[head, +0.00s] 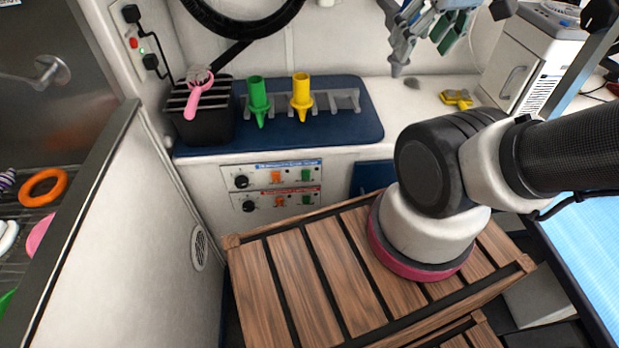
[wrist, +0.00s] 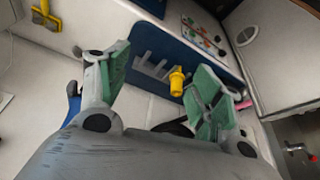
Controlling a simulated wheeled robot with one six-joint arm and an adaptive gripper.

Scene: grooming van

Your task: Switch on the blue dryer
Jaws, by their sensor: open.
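Two control panels sit on the white cabinet front below the counter. The upper panel (head: 272,176) has a blue label strip, a black knob (head: 241,181), an orange switch (head: 276,177) and a green switch (head: 306,175). The lower panel (head: 276,200) has a red strip and the same layout. The panels also show, small and turned, in the wrist view (wrist: 203,36). Switch positions are too small to tell. My gripper (head: 425,48) is open and empty, above the counter's right part, well away from the panels. Its green-padded fingers also show in the wrist view (wrist: 158,82).
A blue mat (head: 362,101) carries a grey rack with green (head: 258,98) and yellow (head: 301,97) nozzles. A black bin (head: 205,128) with a pink tool (head: 198,96) stands left. A wooden slatted platform (head: 285,275) lies before the panels. A white partition (head: 135,220) bounds the left.

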